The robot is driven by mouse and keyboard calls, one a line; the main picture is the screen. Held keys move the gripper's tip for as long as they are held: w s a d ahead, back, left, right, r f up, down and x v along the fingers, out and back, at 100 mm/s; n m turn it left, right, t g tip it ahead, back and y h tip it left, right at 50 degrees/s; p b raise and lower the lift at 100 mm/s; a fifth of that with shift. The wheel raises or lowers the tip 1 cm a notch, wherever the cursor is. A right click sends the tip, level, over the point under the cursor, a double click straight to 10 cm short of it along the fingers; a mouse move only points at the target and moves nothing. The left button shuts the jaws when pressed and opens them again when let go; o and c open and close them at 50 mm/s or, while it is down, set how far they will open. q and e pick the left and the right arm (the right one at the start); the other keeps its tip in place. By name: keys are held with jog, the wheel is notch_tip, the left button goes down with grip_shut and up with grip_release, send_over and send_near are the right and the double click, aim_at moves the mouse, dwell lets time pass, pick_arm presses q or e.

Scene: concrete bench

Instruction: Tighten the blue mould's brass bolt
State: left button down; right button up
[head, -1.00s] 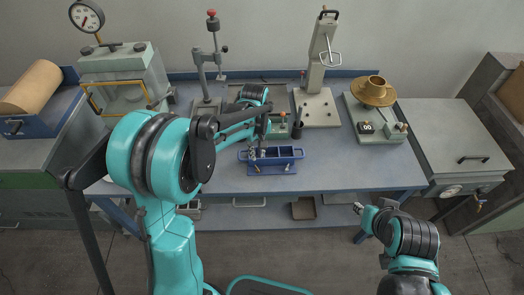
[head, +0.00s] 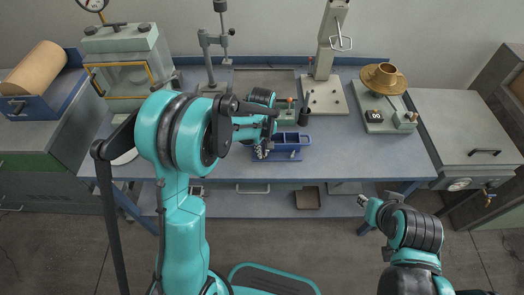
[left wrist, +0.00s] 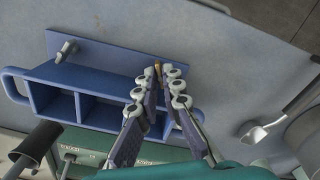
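The blue mould (head: 290,153) lies on the bench top, with open compartments. It is larger in the left wrist view (left wrist: 110,58). Its brass bolt (left wrist: 158,69) shows at the mould's flat side strip. A grey wing-shaped fastener (left wrist: 66,50) sits farther left on the same strip. My left gripper (left wrist: 158,82) is at the mould, its two jointed fingers apart with a narrow gap. The bolt shows just beyond and between the fingertips; I cannot tell whether they touch it. In the head view, this gripper (head: 263,149) covers the mould's left end. My right gripper (head: 362,202) is before the bench, too small to read.
A green device (head: 285,117) and a dark cup (head: 305,116) stand behind the mould. A metal scoop (left wrist: 258,131) lies beside it. Two upright stands and a brass-pan scale (head: 374,121) stand farther back. The bench front right is clear.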

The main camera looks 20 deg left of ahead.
pick_arm(q)
jog(key=shift+m, duration=0.3)
jog(key=m, duration=0.5)
jog(key=shift+m, duration=0.3)
jog(key=m, duration=0.5)
jog(key=shift+m, duration=0.3)
dwell(0.4)
jog(key=c, duration=2)
grip_release()
notch_tip(320, 180, up, 12)
